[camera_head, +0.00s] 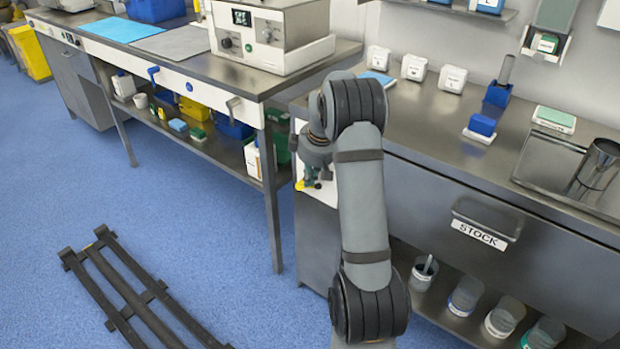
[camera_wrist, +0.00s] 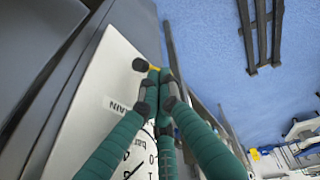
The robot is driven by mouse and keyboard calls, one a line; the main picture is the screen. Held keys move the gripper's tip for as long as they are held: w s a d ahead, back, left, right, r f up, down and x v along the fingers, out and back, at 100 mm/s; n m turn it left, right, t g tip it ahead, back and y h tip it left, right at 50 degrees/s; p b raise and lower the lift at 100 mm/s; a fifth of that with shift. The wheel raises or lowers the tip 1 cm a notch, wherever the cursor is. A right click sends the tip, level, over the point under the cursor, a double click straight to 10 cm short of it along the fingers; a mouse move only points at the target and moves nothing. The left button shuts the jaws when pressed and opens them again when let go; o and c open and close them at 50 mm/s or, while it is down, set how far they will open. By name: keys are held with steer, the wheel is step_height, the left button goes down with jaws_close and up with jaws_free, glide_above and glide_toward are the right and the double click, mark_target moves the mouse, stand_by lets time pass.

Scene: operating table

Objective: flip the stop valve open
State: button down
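In the wrist view, a white panel (camera_wrist: 112,72) carries upside-down lettering reading "MAIN" and part of a dial marked "bar". A small yellow piece (camera_wrist: 154,69), seemingly the stop valve's handle, shows at the panel's edge beside a round dark knob (camera_wrist: 139,65). The yellow piece also shows in the head view (camera_head: 300,186), at the near-left end of the right bench. My gripper (camera_wrist: 161,86) has its green fingers drawn together, with their tips close to the yellow piece. I cannot tell whether they touch. The fingers hide most of the valve. My gripper is small in the head view (camera_head: 314,180).
The right bench has a drawer labelled STOCK (camera_head: 480,233). A dark rail frame (camera_head: 130,290) lies on open blue floor.

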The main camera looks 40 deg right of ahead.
steer(key=shift+s+d+f+b, duration=0.15)
steer(key=shift+s+f+b, duration=0.45)
steer(key=shift+b, duration=0.2)
steer(key=shift+s+d+f+b, duration=0.15)
steer(key=shift+s+f+b, duration=0.35)
steer(key=shift+f+b, duration=0.2)
step_height(320, 180, up, 5)
steer(key=p, duration=0.4)
glide_above(316, 188)
steer(key=a, duration=0.1)
steer(key=s+r, duration=0.6)
steer(key=shift+s+r+p, duration=0.2)
steer(key=shift+s+p, duration=0.05)
steer(key=shift+p, duration=0.05)
